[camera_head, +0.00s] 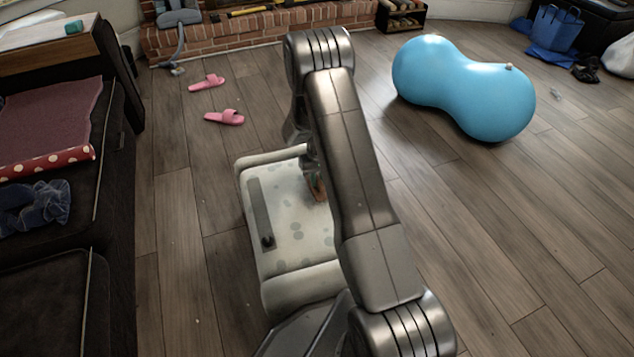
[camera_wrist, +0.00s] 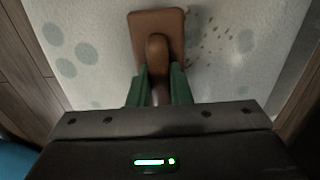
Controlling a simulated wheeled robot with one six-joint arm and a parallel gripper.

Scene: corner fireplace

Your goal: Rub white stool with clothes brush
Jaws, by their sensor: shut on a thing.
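The white stool (camera_head: 290,225) stands on the floor in front of me, with a pale seat, raised rolled ends and grey-green spots. Its seat (camera_wrist: 85,40) fills most of the wrist view. My gripper (camera_wrist: 160,88) has its green fingers shut on the handle of the brown clothes brush (camera_wrist: 160,22). The brush is over the seat; I cannot tell whether it touches it. Small brown specks (camera_wrist: 215,40) lie on the seat right of the brush. In the head view the brush (camera_head: 318,188) is partly hidden by my arm.
A dark grey strip with a black knob (camera_head: 260,212) lies on the stool's left side. A blue peanut ball (camera_head: 465,88) is on the floor at right. Pink slippers (camera_head: 225,117) lie behind the stool. A dark sofa (camera_head: 60,270) stands at left. Floor between stool and ball is clear.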

